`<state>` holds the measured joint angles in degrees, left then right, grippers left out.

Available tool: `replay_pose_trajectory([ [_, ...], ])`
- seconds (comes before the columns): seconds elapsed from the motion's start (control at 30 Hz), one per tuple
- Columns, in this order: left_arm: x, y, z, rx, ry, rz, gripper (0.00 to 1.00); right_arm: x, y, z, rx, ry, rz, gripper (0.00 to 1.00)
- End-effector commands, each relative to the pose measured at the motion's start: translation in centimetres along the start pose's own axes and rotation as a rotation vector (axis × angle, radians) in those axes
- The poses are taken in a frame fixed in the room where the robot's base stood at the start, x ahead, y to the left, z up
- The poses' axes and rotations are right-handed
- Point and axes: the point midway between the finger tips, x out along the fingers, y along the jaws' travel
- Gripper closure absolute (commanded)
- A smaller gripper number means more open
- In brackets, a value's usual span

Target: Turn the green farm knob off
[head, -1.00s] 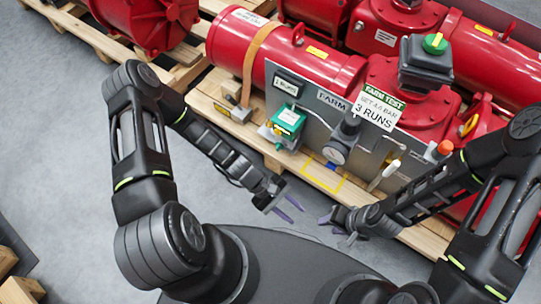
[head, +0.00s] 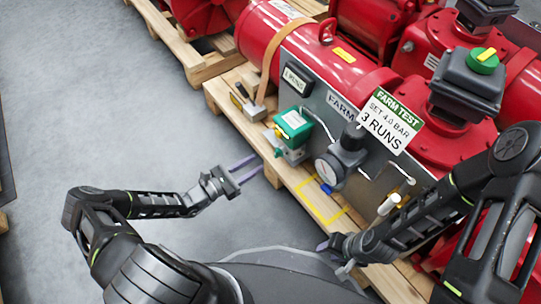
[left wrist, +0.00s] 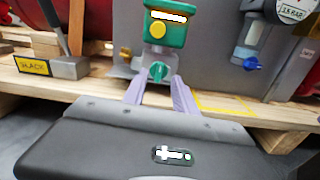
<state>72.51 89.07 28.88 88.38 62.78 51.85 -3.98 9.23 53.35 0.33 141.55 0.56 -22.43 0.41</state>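My right gripper (head: 332,257) looks open and empty near the pallet's front edge.
Right of the knob are a gauge (head: 328,170) and a blue knob (head: 327,188). A black-handled metal block (head: 253,108) stands left on the pallet (head: 228,110). Grey floor (head: 120,120) lies clear at left.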

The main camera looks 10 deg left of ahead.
Motion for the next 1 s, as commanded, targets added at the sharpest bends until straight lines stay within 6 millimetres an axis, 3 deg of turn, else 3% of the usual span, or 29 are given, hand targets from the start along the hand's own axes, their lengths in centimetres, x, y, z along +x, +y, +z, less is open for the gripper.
replay_pose_trajectory([
  [0.17, 1.4, -0.1, -0.1, 0.0, -0.002, -0.003, 0.66, 0.6, 0.2, 0.0, 0.0, 0.001, 0.0, 0.64],
  [0.6, 7.4, -0.2, -0.2, 0.0, 0.0, -0.003, 0.66, 2.5, 0.8, -0.2, 0.002, 0.012, 0.0, 0.64],
  [0.93, 7.8, -0.1, 0.0, 0.0, 0.0, -0.002, 0.66, 2.5, 0.8, -0.2, 0.001, 0.013, 0.0, 0.64],
  [1.0, 7.8, -0.1, 0.0, 0.0, 0.001, -0.002, 0.72, 2.5, 0.8, -0.2, 0.001, 0.013, 0.0, 0.64],
])
